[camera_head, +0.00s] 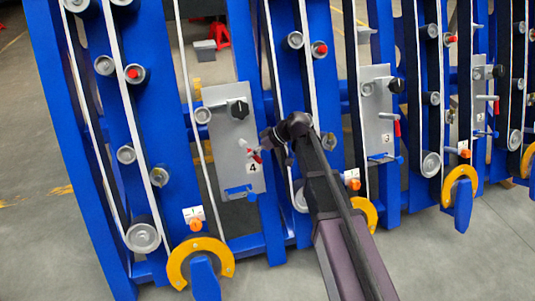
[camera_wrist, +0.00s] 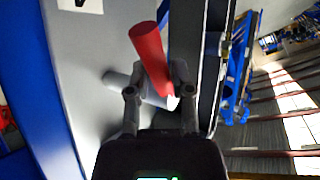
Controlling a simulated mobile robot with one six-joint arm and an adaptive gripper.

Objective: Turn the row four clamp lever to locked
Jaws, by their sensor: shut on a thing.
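The row four clamp lever (camera_head: 255,155) has a red handle and sits on the grey plate (camera_head: 228,140) beside the "4" label (camera_head: 253,168). My gripper (camera_head: 264,149) reaches it from the right and partly hides it in the head view. In the wrist view the red handle (camera_wrist: 149,58) slants up and left between the fingers of my gripper (camera_wrist: 158,88), which are shut on the lever. A pale grey cylinder (camera_wrist: 118,82) shows behind the fingers. The lever's pivot is not clear.
A black knob (camera_head: 239,109) stands out near the plate's top, and a blue bracket (camera_head: 240,191) is at its bottom. The row three plate (camera_head: 377,112) is to the right, with its own red-handled lever (camera_head: 397,128). Yellow curved guards (camera_head: 183,262) stick out low in front.

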